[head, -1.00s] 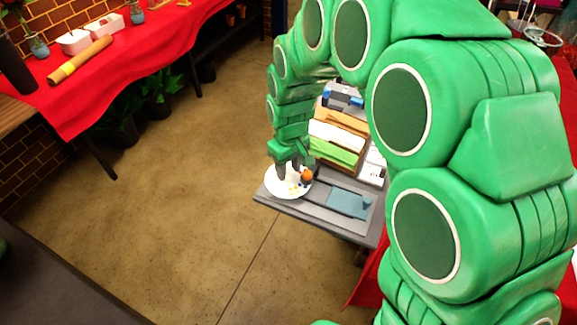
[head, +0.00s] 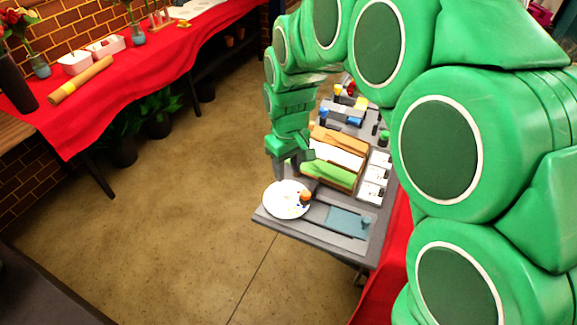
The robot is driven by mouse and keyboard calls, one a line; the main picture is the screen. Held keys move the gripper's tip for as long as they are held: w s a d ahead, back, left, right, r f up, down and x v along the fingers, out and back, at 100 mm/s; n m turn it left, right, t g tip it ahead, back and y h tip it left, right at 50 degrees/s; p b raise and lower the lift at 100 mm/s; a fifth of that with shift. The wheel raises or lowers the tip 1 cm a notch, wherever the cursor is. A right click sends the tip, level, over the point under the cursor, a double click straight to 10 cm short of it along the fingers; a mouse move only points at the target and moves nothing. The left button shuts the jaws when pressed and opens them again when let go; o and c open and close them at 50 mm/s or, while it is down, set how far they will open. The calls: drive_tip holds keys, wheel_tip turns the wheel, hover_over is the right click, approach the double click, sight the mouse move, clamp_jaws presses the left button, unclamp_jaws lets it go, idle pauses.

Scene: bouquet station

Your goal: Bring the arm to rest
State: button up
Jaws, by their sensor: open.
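My green arm reaches from the right side of the head view over to the grey station table. My gripper (head: 291,168) hangs at the arm's far end, pointing down, with its dark fingers above the back edge of a white plate (head: 281,207). The jaws are apart, and I see nothing held between them. The plate lies at the table's front left corner, with small coloured spots and an orange item (head: 305,197) at its right side.
A grey table (head: 290,227) carries a blue-grey mat (head: 346,222), a rack of coloured sheets (head: 338,152) and white trays (head: 374,178). A red-covered table (head: 120,95) with vases and a cardboard tube (head: 80,80) stands at left. The floor (head: 190,210) between is clear.

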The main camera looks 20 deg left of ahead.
drive_tip(key=shift+d, duration=0.1)
drive_tip(key=s+d+r+m, duration=0.3)
drive_tip(key=d+r, duration=0.1)
drive_tip(key=d, duration=0.7)
drive_tip(key=s+d+r+m, duration=0.2)
drive_tip(key=d+r+m, duration=0.1)
drive_tip(key=d, duration=0.9)
drive_tip(key=s+d+r+m+g, duration=0.1)
drive_tip(key=s+d+m, duration=0.5)
drive_tip(key=s+d, duration=0.9)
drive_tip(key=s, duration=0.2)
drive_tip(key=shift+s+r+m+g, duration=0.3)
